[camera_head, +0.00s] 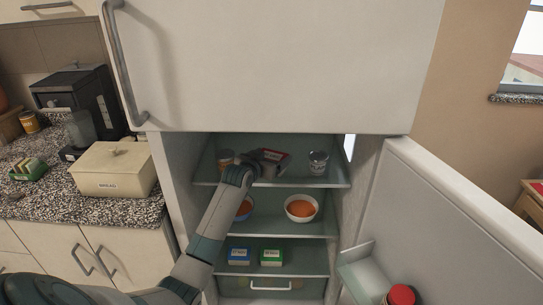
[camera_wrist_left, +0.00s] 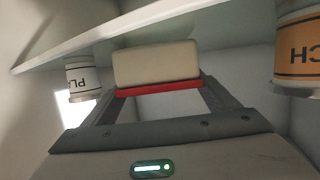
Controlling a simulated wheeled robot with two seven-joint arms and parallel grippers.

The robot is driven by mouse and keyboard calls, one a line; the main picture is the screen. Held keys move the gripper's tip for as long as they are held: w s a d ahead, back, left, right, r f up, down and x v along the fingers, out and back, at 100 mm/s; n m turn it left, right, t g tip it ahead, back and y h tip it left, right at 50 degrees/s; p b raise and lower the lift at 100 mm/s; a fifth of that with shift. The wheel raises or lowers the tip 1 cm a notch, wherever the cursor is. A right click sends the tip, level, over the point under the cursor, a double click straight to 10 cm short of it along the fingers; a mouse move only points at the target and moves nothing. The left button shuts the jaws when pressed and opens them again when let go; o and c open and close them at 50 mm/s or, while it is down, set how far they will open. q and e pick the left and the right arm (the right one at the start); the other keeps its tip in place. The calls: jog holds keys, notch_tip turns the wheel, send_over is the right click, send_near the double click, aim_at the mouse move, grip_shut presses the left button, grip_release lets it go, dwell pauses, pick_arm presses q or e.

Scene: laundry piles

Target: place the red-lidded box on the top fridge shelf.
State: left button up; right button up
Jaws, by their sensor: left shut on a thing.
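The red-lidded box (camera_head: 274,155) is inside the open fridge at the top shelf (camera_head: 285,181). My left gripper (camera_head: 256,166) reaches in from the front and is shut on it. In the left wrist view, which is upside down, the pale box (camera_wrist_left: 155,64) with its red lid (camera_wrist_left: 158,89) sits between the two fingers of my left gripper (camera_wrist_left: 160,98). Its pale side lies close to the shelf (camera_wrist_left: 200,22); I cannot tell whether it touches. My right gripper is not in view.
An orange-labelled jar (camera_head: 226,158) stands left of the box, a white tub (camera_head: 317,162) right. Bowls (camera_head: 301,209) are on the shelf below, a blue carton (camera_head: 238,255) and a green carton (camera_head: 271,256) lower. The fridge door (camera_head: 440,215) stands open at right.

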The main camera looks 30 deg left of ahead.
pick_arm(q)
jog(key=shift+f, duration=0.15)
jog(key=o, duration=1.2)
jog(key=shift+o, duration=1.2)
jog(key=shift+s, duration=0.2)
jog(key=shift+s+d+r, duration=0.15)
jog(key=shift+s+r, duration=0.1)
jog(key=shift+s, duration=0.4)
jog(key=b+v, duration=0.1)
jog(key=v, duration=0.9)
jog(key=shift+b, duration=0.35)
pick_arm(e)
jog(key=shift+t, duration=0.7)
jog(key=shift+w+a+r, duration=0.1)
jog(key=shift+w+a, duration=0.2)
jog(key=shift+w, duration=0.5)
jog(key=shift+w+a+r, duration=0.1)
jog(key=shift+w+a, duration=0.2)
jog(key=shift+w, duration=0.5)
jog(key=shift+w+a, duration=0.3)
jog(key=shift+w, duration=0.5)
pick_arm(q)
jog(key=shift+s+r, duration=0.1)
jog(key=shift+s, duration=0.05)
